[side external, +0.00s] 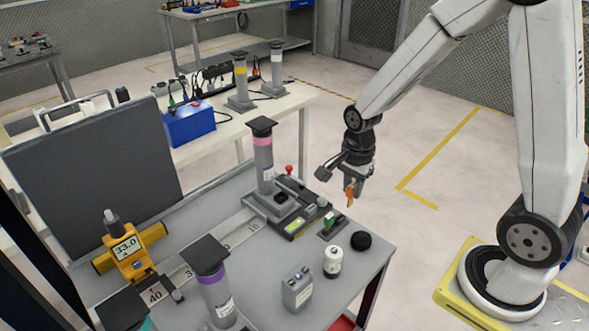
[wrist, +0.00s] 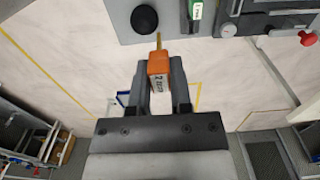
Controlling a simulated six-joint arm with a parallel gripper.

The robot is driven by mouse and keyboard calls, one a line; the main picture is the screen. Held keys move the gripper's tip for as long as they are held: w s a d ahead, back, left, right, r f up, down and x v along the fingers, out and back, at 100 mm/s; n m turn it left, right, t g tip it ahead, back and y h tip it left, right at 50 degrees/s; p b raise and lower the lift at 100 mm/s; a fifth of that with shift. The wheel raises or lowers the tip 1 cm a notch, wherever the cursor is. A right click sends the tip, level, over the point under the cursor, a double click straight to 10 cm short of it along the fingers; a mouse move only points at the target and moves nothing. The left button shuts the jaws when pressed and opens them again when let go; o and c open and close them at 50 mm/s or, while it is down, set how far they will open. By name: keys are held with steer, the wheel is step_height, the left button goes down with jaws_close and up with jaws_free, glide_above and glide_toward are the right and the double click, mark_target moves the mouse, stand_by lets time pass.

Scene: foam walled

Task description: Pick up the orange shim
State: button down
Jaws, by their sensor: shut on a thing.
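The orange shim (wrist: 158,65) is between the two fingers of my gripper (wrist: 160,85) in the wrist view. It is a small orange block with a printed white label on its near face and a thin yellowish strip at its far end. My gripper is shut on it. In the side external view my gripper (side external: 352,180) hangs in the air beyond the right edge of the grey bench, with the orange shim (side external: 350,193) below its fingers. The shim is clear of the bench top.
Open floor lies right of the bench.

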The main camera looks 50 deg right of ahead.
steer(key=shift+s+r, duration=0.25)
steer(key=shift+s, duration=0.3)
steer(key=shift+a, duration=0.1)
steer(key=shift+a+f+n, duration=0.1)
steer(key=shift+a+n, duration=0.2)
steer(key=shift+a, duration=0.5)
steer(key=s+a+n, duration=0.1)
steer(key=a+n, duration=0.1)
steer(key=a, duration=0.4)
steer(key=s+a+f+n, duration=0.1)
steer(key=a+n, duration=0.1)
steer(key=a, duration=0.4)
steer(key=shift+s+f, duration=0.25)
steer(key=shift+w+a+f, duration=0.45)
steer(key=shift+w+f, duration=1.1)
steer(key=shift+w, duration=0.65)
steer(key=shift+w+a+f, duration=0.45)
steer(key=shift+w+f, duration=1.1)
steer(key=shift+w, duration=0.65)
steer(key=shift+w+a+f, duration=0.45)
steer(key=shift+w+f, duration=1.1)
steer(key=shift+w, duration=0.65)
